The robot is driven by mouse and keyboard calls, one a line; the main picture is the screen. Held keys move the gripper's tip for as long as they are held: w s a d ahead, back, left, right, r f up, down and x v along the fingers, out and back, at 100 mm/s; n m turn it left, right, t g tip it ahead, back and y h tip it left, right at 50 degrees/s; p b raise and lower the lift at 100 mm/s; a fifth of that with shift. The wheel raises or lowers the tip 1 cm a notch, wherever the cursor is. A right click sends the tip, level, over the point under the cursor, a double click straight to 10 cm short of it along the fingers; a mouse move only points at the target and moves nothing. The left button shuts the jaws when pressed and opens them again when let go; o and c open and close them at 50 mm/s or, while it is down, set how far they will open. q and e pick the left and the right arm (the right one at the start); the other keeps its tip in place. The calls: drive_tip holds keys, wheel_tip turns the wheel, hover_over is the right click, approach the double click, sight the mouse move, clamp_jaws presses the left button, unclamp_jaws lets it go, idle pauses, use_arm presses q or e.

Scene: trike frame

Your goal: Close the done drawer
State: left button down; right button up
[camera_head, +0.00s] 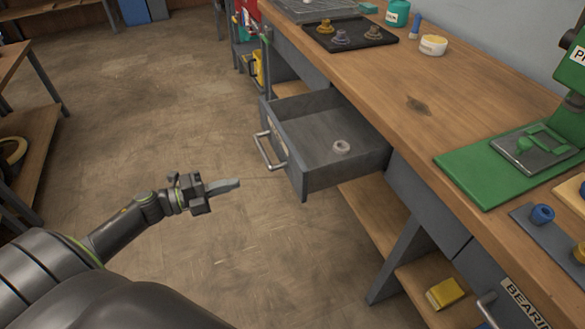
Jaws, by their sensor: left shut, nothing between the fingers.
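The grey drawer (304,186) is pulled out from under the wooden workbench (412,105). Its label is seen too steeply to read. It has a silver bar handle (266,152) on its front, which faces left. A small pale ring-shaped part (341,147) lies inside on the drawer floor. My left gripper (238,184) is shut and empty, over the floor to the left of the drawer front and below the handle in the picture. It appears apart from the drawer. My right gripper is not in view.
A black tray (350,42) with several small parts lies on the bench. A green press (505,163) stands at the right. Another drawer, with a label starting "BEARI" (523,302), is at the lower right. The floor (150,110) left of the drawer is clear.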

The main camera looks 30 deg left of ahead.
sight(290, 167)
use_arm(q)
drive_tip(key=p+x, duration=0.2)
drive_tip(key=x, duration=1)
drive_tip(key=shift+w+d, duration=0.15)
drive_tip(key=shift+w, duration=0.15)
drive_tip(key=shift+w+d, duration=0.15)
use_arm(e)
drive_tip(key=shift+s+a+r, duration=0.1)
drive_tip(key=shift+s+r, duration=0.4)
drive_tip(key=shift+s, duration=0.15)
